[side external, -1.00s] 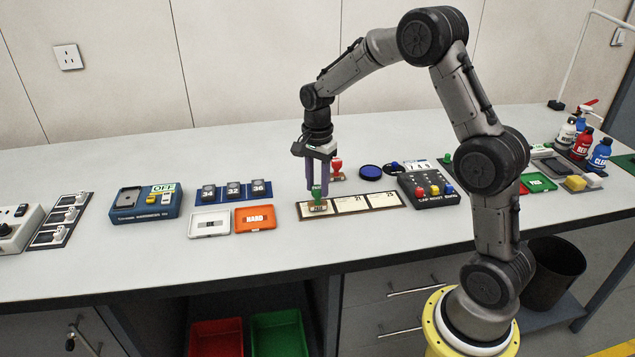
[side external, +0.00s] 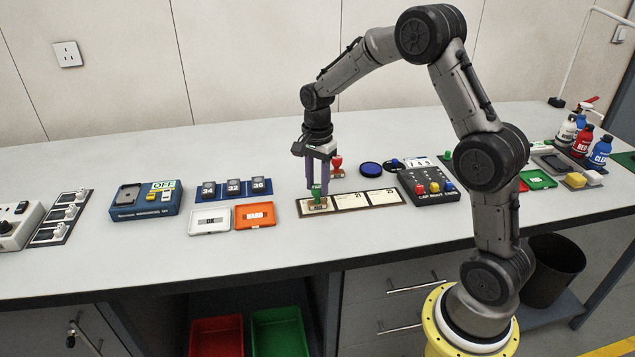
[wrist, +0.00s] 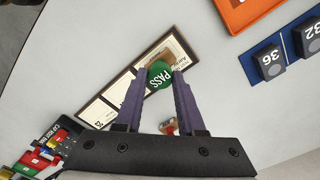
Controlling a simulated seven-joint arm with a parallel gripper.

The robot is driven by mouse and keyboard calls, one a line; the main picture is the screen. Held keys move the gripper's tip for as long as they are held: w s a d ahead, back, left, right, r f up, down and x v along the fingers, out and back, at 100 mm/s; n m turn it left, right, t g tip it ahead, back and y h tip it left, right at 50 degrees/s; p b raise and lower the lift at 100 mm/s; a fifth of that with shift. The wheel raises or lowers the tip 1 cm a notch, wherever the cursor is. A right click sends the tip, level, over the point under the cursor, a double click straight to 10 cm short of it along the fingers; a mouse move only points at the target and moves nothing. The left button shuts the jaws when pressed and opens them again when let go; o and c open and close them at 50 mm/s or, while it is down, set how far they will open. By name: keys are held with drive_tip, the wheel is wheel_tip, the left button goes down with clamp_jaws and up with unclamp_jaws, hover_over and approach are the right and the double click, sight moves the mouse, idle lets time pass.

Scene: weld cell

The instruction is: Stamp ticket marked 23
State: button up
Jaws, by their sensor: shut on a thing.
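My gripper (side external: 317,189) points down with its purple fingers shut on the green stamp (side external: 316,194), which reads PASS in the wrist view (wrist: 160,74). The stamp is upright over the leftmost ticket on the brown ticket strip (side external: 305,213). Whether its base touches the ticket cannot be told. The stamp and fingers hide part of that ticket, and its number is not readable. The middle ticket (side external: 347,201) appears to read 21. The right ticket (side external: 382,197) has a number too small to read surely. The strip also shows in the wrist view (wrist: 107,75).
A red stamp (side external: 336,164) stands just behind my gripper.

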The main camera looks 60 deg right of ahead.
drive_tip(key=shift+r, duration=3.5)
